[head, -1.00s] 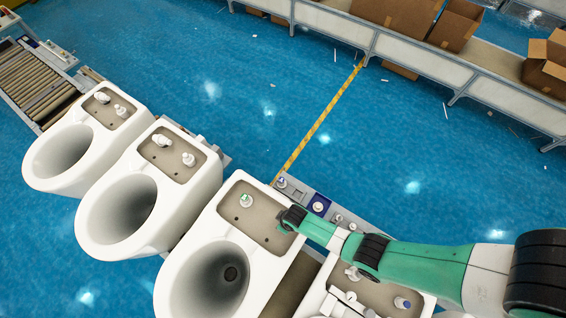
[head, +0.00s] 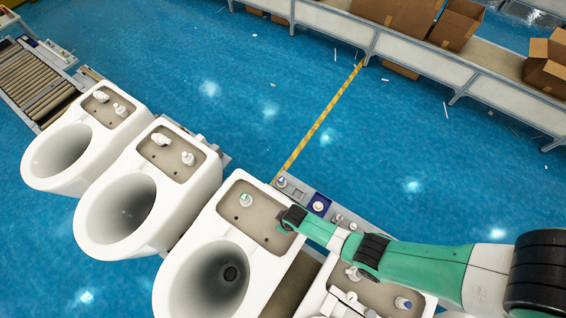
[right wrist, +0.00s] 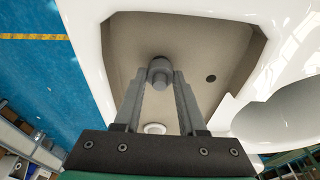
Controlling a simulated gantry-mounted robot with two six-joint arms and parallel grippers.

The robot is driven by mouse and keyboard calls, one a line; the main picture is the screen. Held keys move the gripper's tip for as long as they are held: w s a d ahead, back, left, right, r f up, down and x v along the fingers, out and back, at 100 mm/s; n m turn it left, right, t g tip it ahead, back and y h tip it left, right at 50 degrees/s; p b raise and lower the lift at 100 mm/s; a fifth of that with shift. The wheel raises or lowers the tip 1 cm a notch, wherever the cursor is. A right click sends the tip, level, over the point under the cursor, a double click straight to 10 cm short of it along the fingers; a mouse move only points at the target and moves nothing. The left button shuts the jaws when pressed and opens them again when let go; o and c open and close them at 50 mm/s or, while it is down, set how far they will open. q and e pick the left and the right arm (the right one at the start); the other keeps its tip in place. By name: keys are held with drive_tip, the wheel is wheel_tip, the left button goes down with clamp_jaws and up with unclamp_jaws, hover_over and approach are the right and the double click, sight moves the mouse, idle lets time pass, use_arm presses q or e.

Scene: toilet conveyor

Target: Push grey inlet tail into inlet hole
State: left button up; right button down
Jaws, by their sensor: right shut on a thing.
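The middle toilet bowl (head: 205,278) has a recessed beige tank deck (head: 255,215) with a white fitting topped in green (head: 245,199) on it. My right gripper (head: 291,217) reaches the right part of this deck. In the right wrist view, my right gripper (right wrist: 160,84) is shut on the grey inlet tail (right wrist: 160,68), a short cylinder with a wider collar, at the beige deck. A dark open hole (right wrist: 211,78) lies to its right. The inlet hole beneath the tail is hidden, so I cannot tell how deep the tail sits. My left gripper is not in view.
Two toilets (head: 120,205) with fittings stand to the left, and another toilet (head: 385,292) is at lower right under my right arm. A parts tray (head: 318,205) sits behind the deck. Cardboard boxes (head: 455,22) stand at the far back.

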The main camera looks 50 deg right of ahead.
drive_tip(key=shift+r+p, duration=0.8)
drive_tip(key=shift+r, duration=0.25)
drive_tip(key=shift+f, duration=0.2)
idle(0.7)
drive_tip(key=shift+f+b, duration=0.3)
drive_tip(key=shift+b, duration=0.25)
drive_tip(key=shift+f+b, duration=0.9)
drive_tip(key=shift+f, duration=0.05)
drive_tip(key=c, duration=0.9)
unclamp_jaws()
drive_tip(key=o, duration=0.5)
drive_tip(key=shift+r, duration=0.1)
